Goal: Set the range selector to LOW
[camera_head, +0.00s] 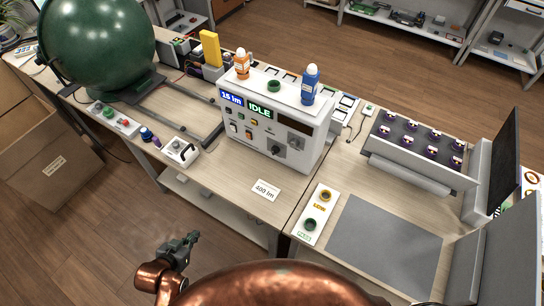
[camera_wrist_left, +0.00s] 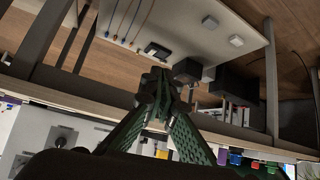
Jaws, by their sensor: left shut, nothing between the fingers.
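The white instrument box (camera_head: 262,142) stands on the bench, with an IDLE display (camera_head: 260,111) and a "15 lm" display (camera_head: 231,98) on its front. Small buttons and switches sit on the left of its panel. A dark knob (camera_head: 276,149) sits low on the panel and a larger grey-and-black control (camera_head: 295,145) is to its right. The labels are too small to read, so I cannot tell which is the range selector or its setting. My left gripper (camera_head: 193,238) is shut and empty, in front of the bench and well away from the box. It also shows shut in the left wrist view (camera_wrist_left: 157,88).
A green sphere (camera_head: 98,45) stands at the left. A "400 lm" card (camera_head: 265,190) and a white plate with yellow and green rings (camera_head: 317,215) lie before the box. A tray of lamps (camera_head: 420,140) and a grey mat (camera_head: 385,238) are at right. A cardboard box (camera_head: 50,160) stands at left.

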